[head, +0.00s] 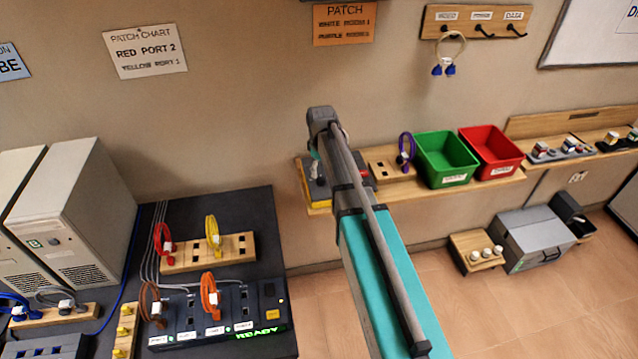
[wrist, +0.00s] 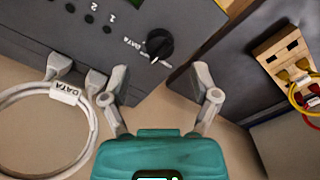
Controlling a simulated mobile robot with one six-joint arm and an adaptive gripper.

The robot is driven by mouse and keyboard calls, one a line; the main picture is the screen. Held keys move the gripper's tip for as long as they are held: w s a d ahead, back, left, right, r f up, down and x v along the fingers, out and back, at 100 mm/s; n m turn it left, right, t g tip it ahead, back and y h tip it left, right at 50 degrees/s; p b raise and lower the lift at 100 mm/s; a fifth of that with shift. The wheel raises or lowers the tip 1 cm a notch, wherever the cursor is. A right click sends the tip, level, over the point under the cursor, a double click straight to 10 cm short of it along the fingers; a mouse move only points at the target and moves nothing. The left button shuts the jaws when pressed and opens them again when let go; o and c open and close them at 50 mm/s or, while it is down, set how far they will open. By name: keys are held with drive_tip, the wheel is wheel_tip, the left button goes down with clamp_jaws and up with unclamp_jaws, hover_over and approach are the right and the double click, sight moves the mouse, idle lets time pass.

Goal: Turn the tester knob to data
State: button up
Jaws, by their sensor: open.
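The tester (wrist: 60,35) is a dark grey box filling the upper left of the wrist view, with part of a green display at its top edge. Its black round knob (wrist: 159,42) has a white mark at its lower edge in the picture. The printed DATA label (wrist: 131,43) lies to the left of the knob. My gripper (wrist: 160,82) is open and empty, its two grey fingers apart, below the knob in the picture and not touching it visibly.
A white looped cable tagged DATA (wrist: 62,95) joins two plugs at the tester's lower edge. A wooden port block (wrist: 282,52) with yellow and red cables stands at right. In the head view, green (head: 446,158) and red bins (head: 491,152) stand on the shelf.

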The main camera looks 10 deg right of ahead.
sight(321, 177)
drive_tip(key=shift+f+b, duration=1.75)
drive_tip(key=shift+f, duration=0.3)
